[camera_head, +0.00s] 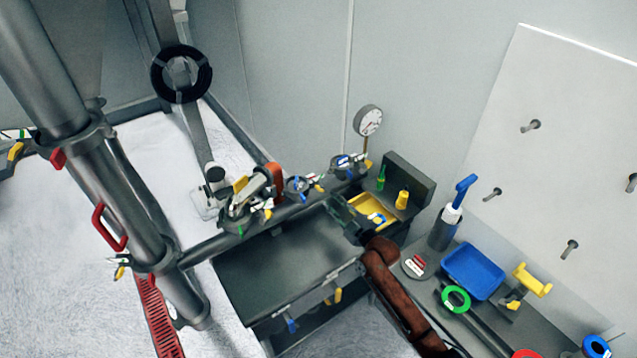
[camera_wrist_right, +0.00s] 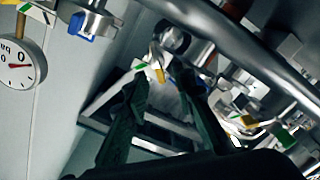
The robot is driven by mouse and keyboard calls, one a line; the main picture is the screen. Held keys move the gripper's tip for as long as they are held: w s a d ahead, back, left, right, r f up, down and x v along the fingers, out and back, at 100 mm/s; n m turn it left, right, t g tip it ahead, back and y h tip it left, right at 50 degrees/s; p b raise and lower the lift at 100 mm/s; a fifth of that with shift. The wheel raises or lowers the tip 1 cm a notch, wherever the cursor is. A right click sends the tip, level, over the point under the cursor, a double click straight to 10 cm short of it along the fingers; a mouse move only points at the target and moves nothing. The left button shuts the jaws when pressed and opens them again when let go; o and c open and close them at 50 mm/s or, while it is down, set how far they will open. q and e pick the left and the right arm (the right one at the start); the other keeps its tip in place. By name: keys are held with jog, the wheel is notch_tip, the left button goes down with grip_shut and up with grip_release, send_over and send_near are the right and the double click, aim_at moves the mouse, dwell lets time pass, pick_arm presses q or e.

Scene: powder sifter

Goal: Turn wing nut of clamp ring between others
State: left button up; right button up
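The clamp ring (camera_head: 299,185) sits on the grey pipe between two others, with small blue and yellow parts. In the right wrist view, a yellow wing nut (camera_wrist_right: 160,74) on a silver clamp shows beyond and between my fingertips. My right gripper (camera_head: 338,207) is in front of the pipe, above the bench. Its two dark green fingers (camera_wrist_right: 165,82) are apart and empty in the right wrist view. The neighbouring clamps are one near the gauge (camera_head: 346,165) and one at the left (camera_head: 240,210). Contact with the wing nut is not visible. My left gripper is not in view.
A round gauge (camera_head: 368,120) rises behind the pipe. A yellow tray (camera_head: 362,206) lies close beside the right gripper. A blue tray (camera_head: 472,271), a green ring (camera_head: 456,299) and a yellow holder (camera_head: 532,281) stand at the right. Large pipes fill the left side.

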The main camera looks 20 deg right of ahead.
aim_at(322, 189)
jog(key=x, duration=0.4)
jog(key=shift+w+r, duration=0.15)
jog(key=shift+r, duration=0.1)
jog(key=shift+x, duration=1.05)
jog(key=shift+w+a+f, duration=0.1)
jog(key=shift+w+f, duration=0.05)
jog(key=shift+w, duration=0.2)
grip_shut()
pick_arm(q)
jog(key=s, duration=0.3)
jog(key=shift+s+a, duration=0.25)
